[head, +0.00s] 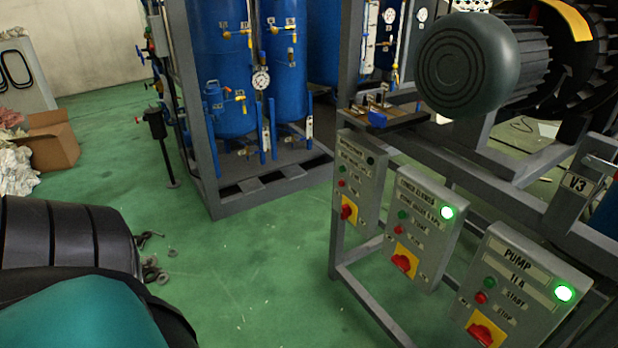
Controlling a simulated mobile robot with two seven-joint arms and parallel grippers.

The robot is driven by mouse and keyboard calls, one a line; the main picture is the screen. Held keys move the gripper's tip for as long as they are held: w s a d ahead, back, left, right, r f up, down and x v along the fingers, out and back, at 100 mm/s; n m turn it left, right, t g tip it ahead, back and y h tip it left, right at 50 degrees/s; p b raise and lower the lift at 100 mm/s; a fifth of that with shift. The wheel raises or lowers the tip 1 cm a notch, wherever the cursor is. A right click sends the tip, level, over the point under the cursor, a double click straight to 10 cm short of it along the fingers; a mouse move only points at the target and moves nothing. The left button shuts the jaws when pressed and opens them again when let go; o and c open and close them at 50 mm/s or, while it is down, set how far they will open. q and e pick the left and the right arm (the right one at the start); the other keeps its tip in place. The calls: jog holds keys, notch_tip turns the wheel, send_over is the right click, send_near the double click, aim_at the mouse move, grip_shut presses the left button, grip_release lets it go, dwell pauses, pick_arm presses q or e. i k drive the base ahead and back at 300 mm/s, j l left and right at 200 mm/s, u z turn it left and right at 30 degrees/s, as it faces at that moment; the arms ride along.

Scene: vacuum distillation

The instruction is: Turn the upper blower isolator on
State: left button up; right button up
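Three grey control boxes hang in a row on the frame at right, each with a red rotary isolator on a yellow plate. The left box (361,184) has small lettering I cannot read; its isolator (348,211) is low on its front and its top-right lamp (370,161) is dark. The middle box (425,228) has a lit green lamp (447,212) and an isolator (404,262); its label seems to mention a blower. The right box (520,290) is labelled PUMP, with a lit green lamp (564,293) and an isolator (485,333). Neither gripper is in view.
A big grey-green motor (470,65) sits above the boxes on the steel frame (520,180). Blue tanks (225,75) stand in a grey rack behind. A cardboard box (50,140) is at far left. The green floor (255,260) before the boxes is mostly clear.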

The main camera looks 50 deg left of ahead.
aim_at(346, 211)
jog(key=u, duration=1.3)
jog(key=i+j+z, duration=0.2)
jog(key=z, duration=0.2)
jog(key=i+j+z, duration=0.15)
jog(key=j+z, duration=0.3)
jog(key=i+j+z, duration=0.1)
jog(key=j, duration=0.5)
jog(key=i+j+z, duration=0.15)
jog(key=j, duration=0.5)
jog(key=i+j+z, duration=0.1)
jog(key=j, duration=0.55)
jog(key=i+j, duration=0.1)
jog(key=j, duration=0.5)
jog(key=i+j, duration=0.1)
jog(key=j, duration=1.05)
jog(key=i, duration=0.05)
